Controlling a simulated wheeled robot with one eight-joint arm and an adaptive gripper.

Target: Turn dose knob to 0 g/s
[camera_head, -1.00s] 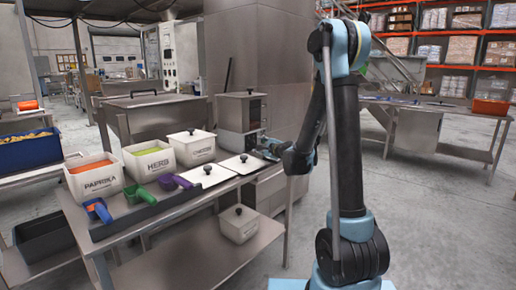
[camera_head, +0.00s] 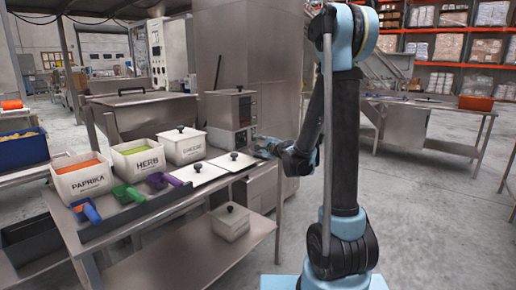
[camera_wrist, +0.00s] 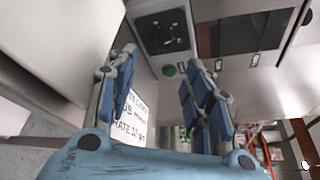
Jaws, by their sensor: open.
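The dosing unit (camera_head: 232,112) is a steel box with dark front panels, standing at the far end of the bench. In the wrist view a dark square panel (camera_wrist: 165,32) carries a round dial or knob, ahead of my fingertips; its setting is too small to read. A green button (camera_wrist: 168,71) sits below that panel. My gripper (camera_wrist: 161,57) is open, with its two blue-grey fingers apart and nothing seen between them. In the head view my gripper (camera_head: 266,147) is close to the unit's lower front, at its right; contact cannot be told.
A white label with partly hidden text, including "RATE" (camera_wrist: 133,128), shows behind the left finger. On the bench are paprika (camera_head: 83,179), herb (camera_head: 138,160) and a third, lidded bin (camera_head: 182,147), coloured scoops and flat lids. Open floor lies to the right.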

